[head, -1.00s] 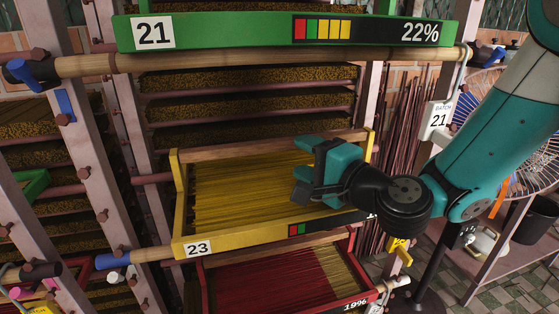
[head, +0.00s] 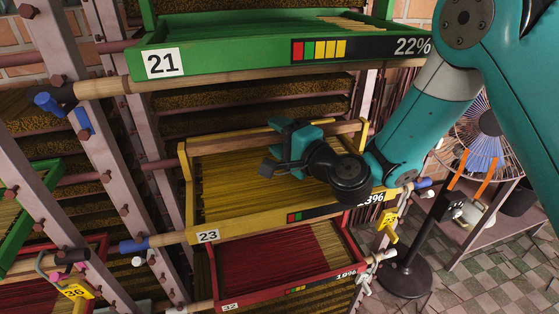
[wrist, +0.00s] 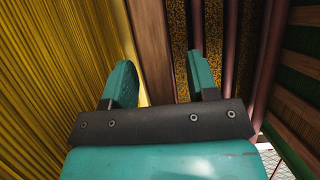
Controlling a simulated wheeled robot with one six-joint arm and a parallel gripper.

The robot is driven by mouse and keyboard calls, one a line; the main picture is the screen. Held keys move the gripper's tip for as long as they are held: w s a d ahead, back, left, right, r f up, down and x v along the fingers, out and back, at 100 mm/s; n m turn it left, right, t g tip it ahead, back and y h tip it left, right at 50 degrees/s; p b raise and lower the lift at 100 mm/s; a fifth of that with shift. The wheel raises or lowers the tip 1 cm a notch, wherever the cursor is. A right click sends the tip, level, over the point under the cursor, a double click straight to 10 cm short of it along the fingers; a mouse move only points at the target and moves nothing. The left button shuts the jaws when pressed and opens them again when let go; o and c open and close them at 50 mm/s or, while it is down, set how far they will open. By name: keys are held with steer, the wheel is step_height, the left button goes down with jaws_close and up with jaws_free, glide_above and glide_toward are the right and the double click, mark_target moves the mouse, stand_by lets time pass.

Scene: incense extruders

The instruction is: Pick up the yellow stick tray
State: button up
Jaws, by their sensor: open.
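The yellow stick tray (head: 254,228), marked 23, sits on a rack level in the middle of the head view. It is filled with yellow sticks (head: 232,195) and has a wooden back rail. My gripper (head: 270,148) is over the tray's back part, with its fingers apart and nothing between them that I can tell is gripped. In the wrist view my gripper (wrist: 163,82) points at the wooden back rail (wrist: 150,45), which shows between the two fingers. The yellow sticks (wrist: 60,80) lie left of it. Whether the fingers touch the rail is unclear.
A green tray (head: 225,60) marked 21 is close above. A red tray (head: 280,275) marked 32 is just below. Rack posts (head: 95,150) stand at the left. A fan (head: 480,130) and a shelf are at the right, with tiled floor beyond.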

steer(key=shift+c, duration=0.4)
jaws_close()
steer(key=shift+r, duration=0.1)
